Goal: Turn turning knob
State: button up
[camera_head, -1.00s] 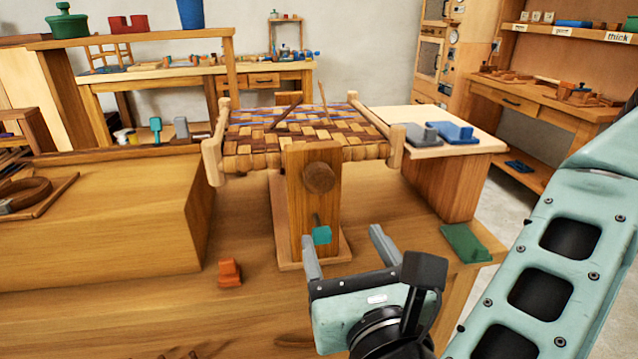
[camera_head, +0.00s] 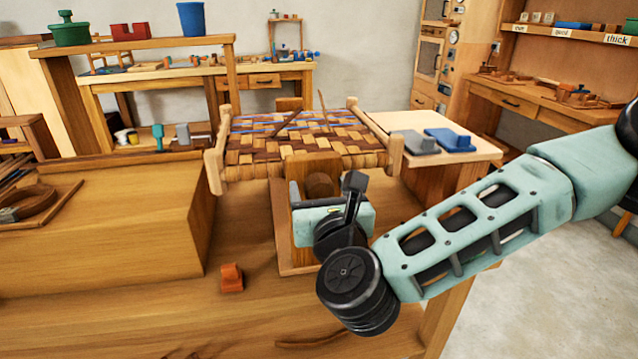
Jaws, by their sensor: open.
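The turning knob (camera_head: 319,185) is a round brown wooden disc on the front of an upright wooden post (camera_head: 305,163). The post stands below a woven bark seat frame (camera_head: 300,140). My gripper (camera_head: 317,188) is open and raised in front of the post, at the knob's height. One grey finger shows left of the knob; the other is mostly hidden behind my wrist. My gripper's body covers the lower post. I cannot tell whether the fingers touch the knob.
An orange block (camera_head: 231,278) lies on the bench (camera_head: 180,320) at the front left. A large wooden box (camera_head: 100,230) fills the left side. A grey block (camera_head: 415,142) and a blue block (camera_head: 450,140) sit on a pale side table (camera_head: 488,150) at the right.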

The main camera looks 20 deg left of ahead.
jog(key=shift+w+a, duration=0.35)
jog(key=shift+w, duration=0.2)
jog(key=c, duration=1)
